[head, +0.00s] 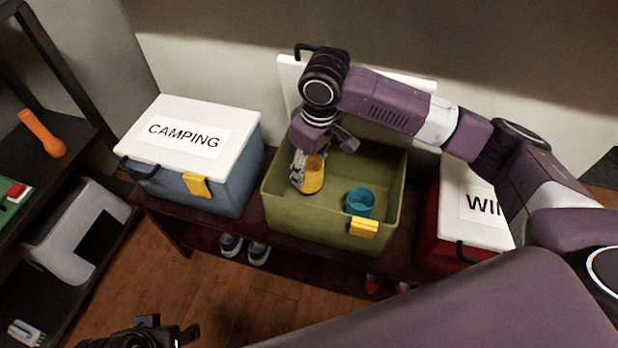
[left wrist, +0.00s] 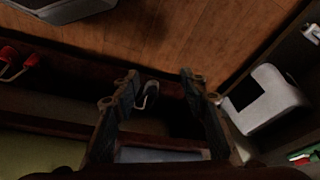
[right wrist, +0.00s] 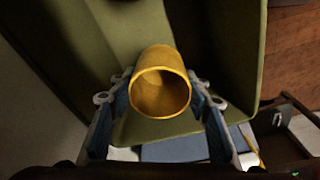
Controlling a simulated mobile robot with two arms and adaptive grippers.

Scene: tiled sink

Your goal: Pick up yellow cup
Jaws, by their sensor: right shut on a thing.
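The yellow cup (head: 314,176) is inside the open green box (head: 280,209), near its left wall in the head view. My right gripper (head: 304,170) reaches down into the box and is shut on the cup. In the right wrist view the cup (right wrist: 160,92) sits between the two fingers, its open mouth toward the camera. I cannot tell whether it touches the box floor. My left gripper (head: 152,335) is at the bottom edge of the head view. In the left wrist view its fingers (left wrist: 160,85) are wide apart with nothing between them.
A teal cup (head: 360,203) stands in the green box, right of the yellow cup. A closed blue CAMPING box (head: 213,170) is on the left and a red box (head: 430,235) on the right. Shoes (head: 245,248) lie under the bench. A dark shelf (head: 50,180) stands at far left.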

